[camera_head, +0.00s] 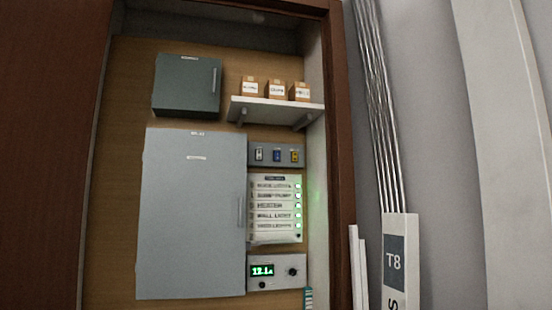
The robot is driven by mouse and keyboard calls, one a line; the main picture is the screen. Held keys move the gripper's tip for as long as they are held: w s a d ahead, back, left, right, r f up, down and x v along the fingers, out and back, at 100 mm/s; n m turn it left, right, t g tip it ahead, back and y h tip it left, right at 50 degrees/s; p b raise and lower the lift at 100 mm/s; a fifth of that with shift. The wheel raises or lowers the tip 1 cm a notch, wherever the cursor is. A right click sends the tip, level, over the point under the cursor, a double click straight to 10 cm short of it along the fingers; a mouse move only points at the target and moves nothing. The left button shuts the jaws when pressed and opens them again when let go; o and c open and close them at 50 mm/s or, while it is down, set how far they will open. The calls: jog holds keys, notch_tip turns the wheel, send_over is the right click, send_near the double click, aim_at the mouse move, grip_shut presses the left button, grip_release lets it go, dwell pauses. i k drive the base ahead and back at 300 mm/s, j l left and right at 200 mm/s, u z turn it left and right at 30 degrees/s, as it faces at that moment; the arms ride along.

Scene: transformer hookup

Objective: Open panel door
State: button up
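A large light-grey panel door (190,220) is mounted on the wooden back board, left of centre. It looks shut, with a slim vertical handle (240,211) near its right edge. A smaller dark green-grey cabinet (185,85) hangs above it and also looks shut, with a vertical handle (214,80) at its right side. I cannot tell from this view which of the two doors the task names. My gripper is not in view.
A shelf (275,110) with small boxes sits at the upper right. Below are a switch plate (276,155), a labelled panel with green lights (275,208) and a display unit (276,271).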

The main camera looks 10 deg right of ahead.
aim_at(191, 239)
jog(key=i+l, duration=0.2)
jog(key=i, duration=0.3)
jog(key=i+l, duration=0.2)
jog(key=i, duration=0.3)
jog(key=i+l+z, duration=0.1)
jog(key=i+l, duration=0.15)
jog(key=i, duration=0.3)
